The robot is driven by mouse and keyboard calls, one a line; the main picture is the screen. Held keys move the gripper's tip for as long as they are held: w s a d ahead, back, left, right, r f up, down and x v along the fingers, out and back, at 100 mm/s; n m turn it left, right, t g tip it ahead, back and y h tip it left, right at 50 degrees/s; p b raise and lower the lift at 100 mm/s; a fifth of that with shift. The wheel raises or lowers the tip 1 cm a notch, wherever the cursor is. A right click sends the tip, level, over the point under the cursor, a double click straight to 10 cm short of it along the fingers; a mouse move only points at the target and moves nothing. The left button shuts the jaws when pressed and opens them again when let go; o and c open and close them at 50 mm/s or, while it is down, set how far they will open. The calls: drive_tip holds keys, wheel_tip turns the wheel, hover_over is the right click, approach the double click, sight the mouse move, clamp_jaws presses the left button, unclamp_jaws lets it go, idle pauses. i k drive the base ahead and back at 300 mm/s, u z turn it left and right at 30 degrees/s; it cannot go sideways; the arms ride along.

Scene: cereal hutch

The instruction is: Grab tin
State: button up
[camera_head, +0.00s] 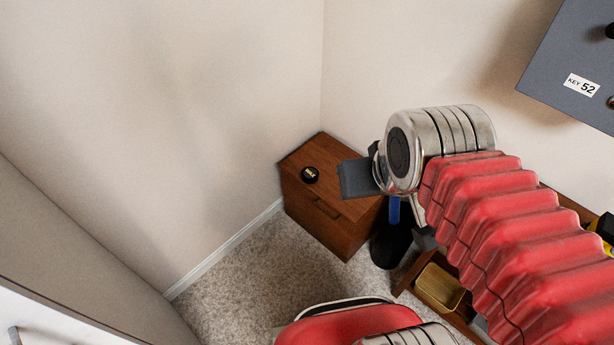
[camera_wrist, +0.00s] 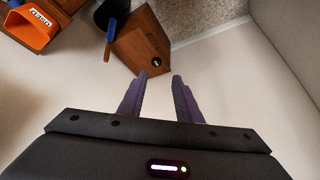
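A small round black tin (camera_head: 310,174) with a gold mark on top sits on the wooden cabinet (camera_head: 330,225) in the corner. In the wrist view the tin (camera_wrist: 156,62) shows as a dark disc on the cabinet top (camera_wrist: 138,42), just beyond and between my fingertips in the picture. My gripper (camera_wrist: 160,75) is open and empty, with a gap between its two purple fingers. In the head view the grey end of my arm is to the right of the tin, apart from it, and the fingertips are not clear.
A dark bin (camera_head: 391,246) with a blue handle stands beside the cabinet. A gold box (camera_head: 440,288) sits on a low wooden unit. An orange container (camera_wrist: 32,28) is at the wrist view's upper left. A grey key box (camera_head: 575,65) hangs on the right wall. Carpet (camera_head: 230,275) is clear.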

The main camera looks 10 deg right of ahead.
sight(310, 175)
drive_tip(key=u, duration=0.5)
drive_tip(key=i, duration=0.95)
drive_tip(key=u, duration=0.6)
